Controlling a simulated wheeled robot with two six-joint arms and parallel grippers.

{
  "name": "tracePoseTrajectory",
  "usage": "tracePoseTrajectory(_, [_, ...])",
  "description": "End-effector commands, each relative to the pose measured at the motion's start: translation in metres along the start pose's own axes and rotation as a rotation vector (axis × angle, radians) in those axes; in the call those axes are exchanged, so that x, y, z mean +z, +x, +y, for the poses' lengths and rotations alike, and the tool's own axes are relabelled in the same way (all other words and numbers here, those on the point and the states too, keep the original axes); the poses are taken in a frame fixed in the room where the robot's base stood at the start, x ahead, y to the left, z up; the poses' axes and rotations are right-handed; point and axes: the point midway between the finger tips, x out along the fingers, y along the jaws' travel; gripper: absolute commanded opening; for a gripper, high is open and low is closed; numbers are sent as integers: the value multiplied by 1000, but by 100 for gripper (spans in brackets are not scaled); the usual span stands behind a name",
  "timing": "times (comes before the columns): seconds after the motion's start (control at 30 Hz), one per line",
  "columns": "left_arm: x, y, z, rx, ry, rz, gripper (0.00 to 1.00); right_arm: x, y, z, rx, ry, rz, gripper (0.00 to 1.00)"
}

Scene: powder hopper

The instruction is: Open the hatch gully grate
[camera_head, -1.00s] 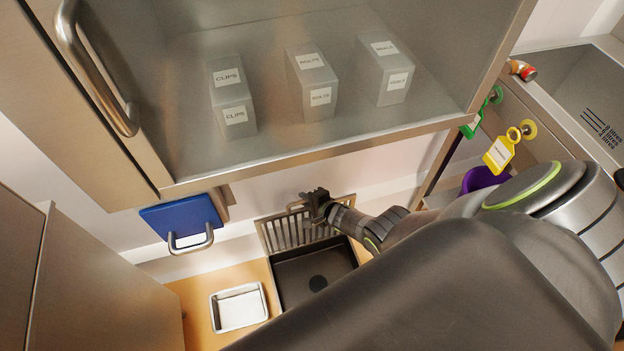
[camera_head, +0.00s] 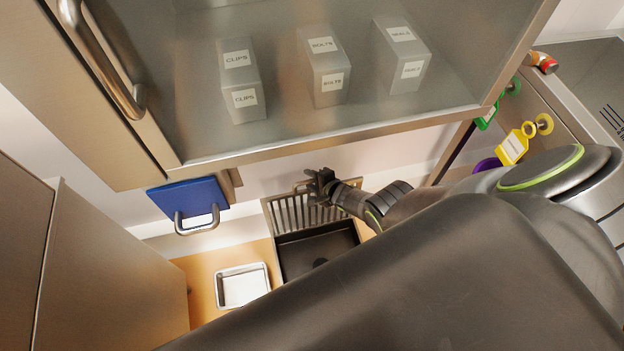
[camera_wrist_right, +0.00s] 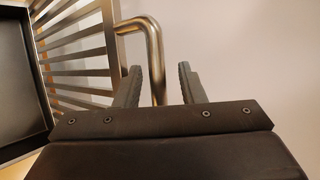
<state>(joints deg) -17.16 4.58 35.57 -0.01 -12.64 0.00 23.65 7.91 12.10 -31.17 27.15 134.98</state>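The slatted metal grate (camera_head: 288,214) stands raised at the back edge of the black gully basin (camera_head: 318,243), with the wall behind it. It also shows in the right wrist view (camera_wrist_right: 80,48). Its bent metal handle (camera_wrist_right: 153,50) passes between the fingers of my right gripper (camera_wrist_right: 160,87). The fingers are apart, with a clear gap between the handle and the right-hand finger; the handle is close to the left-hand finger. In the head view my right gripper (camera_head: 320,184) is at the top of the grate. My left gripper is not in view.
A cabinet with labelled boxes (camera_head: 325,70) overhangs the gully. A blue panel with a handle (camera_head: 188,204) hangs at the left. A white tray (camera_head: 242,286) lies on the orange floor beside the basin. Coloured tags (camera_head: 512,149) hang at the right.

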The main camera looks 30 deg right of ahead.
Motion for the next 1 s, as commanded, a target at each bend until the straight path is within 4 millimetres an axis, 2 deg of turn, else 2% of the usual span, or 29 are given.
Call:
tracePoseTrajectory(0.23, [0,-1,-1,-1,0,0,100,-1,-2,1,3,0,2,36])
tracePoseTrajectory(0.37, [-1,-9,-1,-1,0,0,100,-1,-9,0,4,0,2,36])
tracePoseTrajectory(1.0, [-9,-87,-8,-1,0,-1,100,0,-97,-4,4,0,3,36])
